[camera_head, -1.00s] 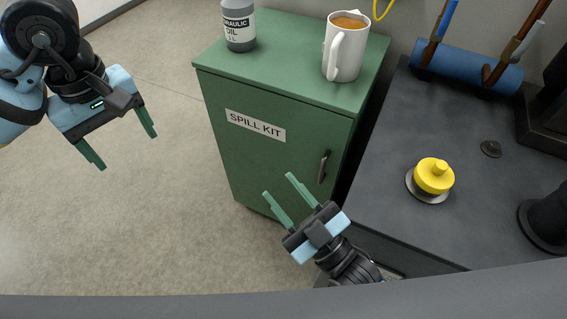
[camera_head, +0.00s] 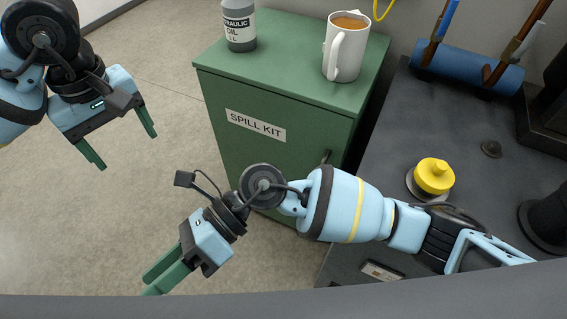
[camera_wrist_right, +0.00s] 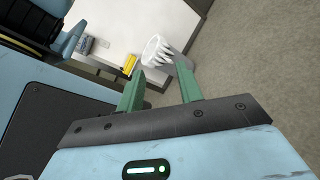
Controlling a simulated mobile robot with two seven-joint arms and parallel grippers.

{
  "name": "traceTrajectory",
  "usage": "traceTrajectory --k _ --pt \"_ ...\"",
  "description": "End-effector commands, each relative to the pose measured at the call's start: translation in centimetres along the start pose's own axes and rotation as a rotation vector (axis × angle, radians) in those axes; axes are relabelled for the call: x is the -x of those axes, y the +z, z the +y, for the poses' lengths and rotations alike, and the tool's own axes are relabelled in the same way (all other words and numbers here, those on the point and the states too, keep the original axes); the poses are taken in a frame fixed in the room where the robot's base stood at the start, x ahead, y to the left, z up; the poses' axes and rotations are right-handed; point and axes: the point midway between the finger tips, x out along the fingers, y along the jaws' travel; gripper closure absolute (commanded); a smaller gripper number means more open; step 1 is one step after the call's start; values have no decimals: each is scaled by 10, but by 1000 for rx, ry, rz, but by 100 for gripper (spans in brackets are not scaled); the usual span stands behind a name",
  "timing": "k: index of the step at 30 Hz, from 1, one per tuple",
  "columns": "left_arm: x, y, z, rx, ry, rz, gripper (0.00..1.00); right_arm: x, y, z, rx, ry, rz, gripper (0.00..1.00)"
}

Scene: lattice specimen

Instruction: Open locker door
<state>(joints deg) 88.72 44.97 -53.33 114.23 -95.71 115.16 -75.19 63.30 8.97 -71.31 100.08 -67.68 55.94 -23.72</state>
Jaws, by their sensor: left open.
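The green locker (camera_head: 262,165) with a "SPILL KIT" label (camera_head: 256,126) stands in the middle of the head view, its door closed. The dark door handle (camera_head: 327,157) shows only at its top; my right arm hides the rest and the door's lower part. My right gripper (camera_head: 149,286) is in front and to the left of the locker, pointing away from it. Its fingers (camera_wrist_right: 160,88) are apart and empty in the right wrist view. My left gripper (camera_head: 128,151) is open and empty over the floor, left of the locker.
A hydraulic oil bottle (camera_head: 239,26) and a white mug (camera_head: 344,48) of brown drink stand on the locker. The dark bench (camera_head: 440,110) at right holds a yellow-topped knob (camera_head: 434,177). The right wrist view shows a white container (camera_wrist_right: 156,49) on a white surface.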

Motion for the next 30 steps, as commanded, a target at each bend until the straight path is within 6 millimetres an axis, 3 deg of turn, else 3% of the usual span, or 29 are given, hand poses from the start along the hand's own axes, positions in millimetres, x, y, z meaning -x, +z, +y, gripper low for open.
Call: traceTrajectory --k 5,8,11,15,18,22,25,30 --pt "0 0 0 0 0 0 26 34 -60 -71 341 -239 352 64" --pt "0 0 0 0 0 0 26 74 -89 -109 525 -334 575 64" --pt "0 0 0 0 0 0 26 127 -111 -143 694 -402 817 64" --pt "0 0 0 0 0 0 26 218 -129 -178 892 -444 1178 64" --pt "0 0 0 0 0 0 26 281 -133 -191 987 -434 1416 64" --pt "0 0 0 0 0 0 26 344 -132 -196 1058 -398 1648 64" --pt "0 0 0 0 0 0 26 374 -130 -196 1081 -370 1757 64" --pt "0 0 0 0 0 0 26 394 -128 -195 1094 -347 1829 64"
